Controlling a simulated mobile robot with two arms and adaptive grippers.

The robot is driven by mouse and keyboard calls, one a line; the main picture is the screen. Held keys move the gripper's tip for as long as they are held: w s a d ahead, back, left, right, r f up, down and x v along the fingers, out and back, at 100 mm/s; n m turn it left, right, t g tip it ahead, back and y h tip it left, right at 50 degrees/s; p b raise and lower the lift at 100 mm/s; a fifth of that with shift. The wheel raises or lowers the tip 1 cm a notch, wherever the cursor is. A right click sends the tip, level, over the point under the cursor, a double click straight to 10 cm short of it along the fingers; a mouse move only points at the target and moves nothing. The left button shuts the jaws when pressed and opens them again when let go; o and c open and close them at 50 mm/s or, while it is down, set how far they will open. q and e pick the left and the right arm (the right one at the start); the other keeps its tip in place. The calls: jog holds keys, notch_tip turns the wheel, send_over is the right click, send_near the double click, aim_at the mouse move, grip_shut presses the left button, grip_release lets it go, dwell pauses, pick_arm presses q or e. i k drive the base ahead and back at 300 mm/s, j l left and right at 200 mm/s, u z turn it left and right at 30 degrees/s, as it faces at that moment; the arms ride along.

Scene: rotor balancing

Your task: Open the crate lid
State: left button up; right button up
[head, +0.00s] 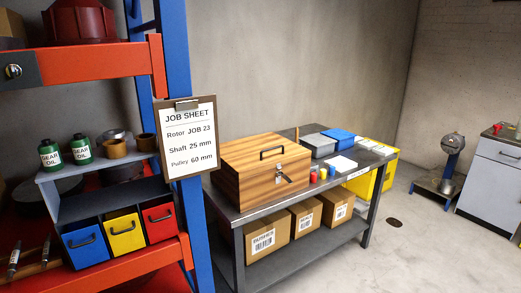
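The wooden crate (261,177) stands on the left part of the grey metal workbench (238,214). Its lid (262,150) looks shut and carries a dark handle on top. A metal latch (284,177) sits on the front face, just under the lid's edge; whether it is fastened is too small to tell. Neither of my grippers shows in the head view.
A blue and orange shelf rack (176,75) stands at the left, with a job sheet (189,137) hung on its post. Small coloured pots (313,177), a grey bin (316,146) and a blue bin (338,138) stand right of the crate.

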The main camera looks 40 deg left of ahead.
aim_at(246, 157)
jog(key=u, duration=0.25)
jog(key=i+l+u, duration=0.1)
jog(key=u, duration=0.3)
jog(key=i+l+u, duration=0.15)
jog(key=u, duration=0.25)
jog(key=i+l+u, duration=0.25)
jog(key=u, duration=0.15)
jog(key=i+l+u, duration=0.15)
jog(key=u, duration=0.25)
jog(key=l, duration=0.1)
